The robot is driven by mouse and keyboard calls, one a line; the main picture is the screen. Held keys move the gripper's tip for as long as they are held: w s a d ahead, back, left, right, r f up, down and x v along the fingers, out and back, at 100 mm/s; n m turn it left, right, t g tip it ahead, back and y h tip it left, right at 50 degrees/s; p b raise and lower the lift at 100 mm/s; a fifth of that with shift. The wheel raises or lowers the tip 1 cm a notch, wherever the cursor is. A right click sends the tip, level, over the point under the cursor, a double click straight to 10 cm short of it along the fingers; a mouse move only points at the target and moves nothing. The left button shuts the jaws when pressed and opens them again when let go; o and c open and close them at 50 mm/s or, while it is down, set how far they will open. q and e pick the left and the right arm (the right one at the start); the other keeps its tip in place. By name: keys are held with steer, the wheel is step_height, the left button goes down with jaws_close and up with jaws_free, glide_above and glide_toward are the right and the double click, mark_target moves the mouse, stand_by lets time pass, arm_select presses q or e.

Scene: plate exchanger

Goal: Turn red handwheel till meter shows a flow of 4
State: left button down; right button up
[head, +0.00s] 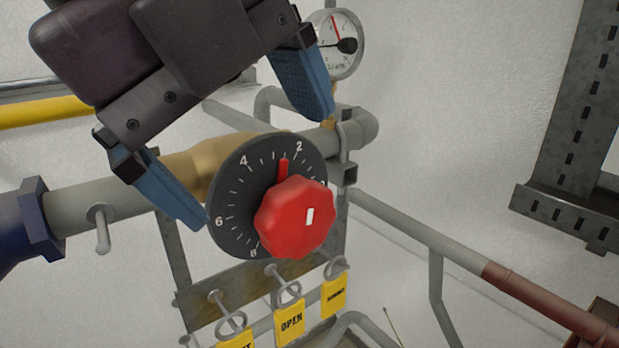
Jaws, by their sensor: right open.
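The red handwheel (296,219) has a lobed rim and a white mark on its face. It sits in front of a round black dial (230,193) with white numbers. A red pointer at the wheel's upper edge lies between 2 and 4, closer to 2. My right gripper (258,165) reaches in from the top left with its blue fingers wide apart. It is empty, and its fingers overlap the view up and left of the wheel, near the dial. My left gripper is out of view.
A grey and tan pipe (80,207) runs behind the dial, with a dark blue fitting (33,215) at left. A grey and brown pipe (440,245) slopes down right. A metal bracket (570,130) stands at right.

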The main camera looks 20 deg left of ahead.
steer(key=shift+v, duration=1.25)
